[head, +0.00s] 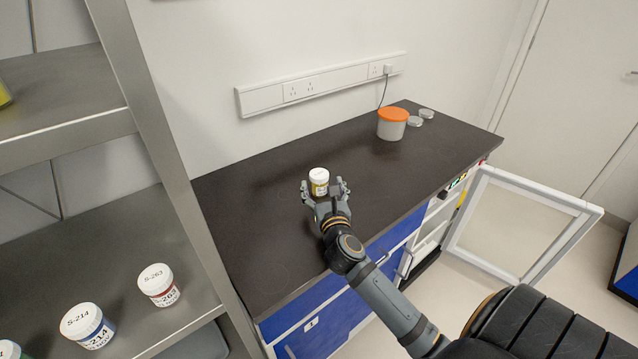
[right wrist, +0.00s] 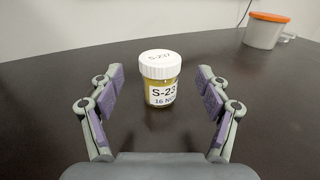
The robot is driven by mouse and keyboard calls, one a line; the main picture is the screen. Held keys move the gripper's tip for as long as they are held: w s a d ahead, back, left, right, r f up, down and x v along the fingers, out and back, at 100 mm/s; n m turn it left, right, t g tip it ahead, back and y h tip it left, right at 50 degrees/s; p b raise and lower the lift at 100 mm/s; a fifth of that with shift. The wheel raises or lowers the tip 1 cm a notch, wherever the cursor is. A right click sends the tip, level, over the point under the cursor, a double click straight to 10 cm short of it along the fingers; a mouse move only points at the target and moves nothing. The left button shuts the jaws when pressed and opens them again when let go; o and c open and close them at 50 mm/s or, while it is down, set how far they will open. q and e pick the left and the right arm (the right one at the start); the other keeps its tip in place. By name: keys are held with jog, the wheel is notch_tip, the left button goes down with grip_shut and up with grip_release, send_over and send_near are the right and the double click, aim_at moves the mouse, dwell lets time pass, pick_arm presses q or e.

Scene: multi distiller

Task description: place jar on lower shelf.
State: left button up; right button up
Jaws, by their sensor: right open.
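A small jar (head: 319,181) with a white lid and yellow contents stands upright on the dark counter. In the right wrist view the jar (right wrist: 160,78) shows a label reading S-23 and a lid marked S-237. My right gripper (head: 325,188) is open, with its fingers on either side of the jar and a gap on each side. In the right wrist view the open fingers (right wrist: 158,95) frame the jar without touching it. A metal shelf unit at the left has a lower shelf (head: 120,235) and a higher shelf (head: 60,92). My left gripper is not in view.
The lower shelf holds jars S-263 (head: 158,285) and S-214 (head: 88,326), with another partly cut off. A shelf post (head: 165,130) stands between shelf and counter. A white tub with an orange lid (head: 392,124) stands at the counter's back. A cabinet door (head: 520,220) hangs open at right.

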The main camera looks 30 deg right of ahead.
aim_at(319, 173)
jog(key=x, duration=0.5)
jog(key=shift+w+r, duration=0.15)
jog(key=shift+r, duration=0.1)
jog(key=shift+c, duration=0.2)
jog(key=c, duration=1.4)
jog(key=shift+r+p, duration=0.45)
notch_tip(319, 173, up, 17)
jog(key=p, duration=0.3)
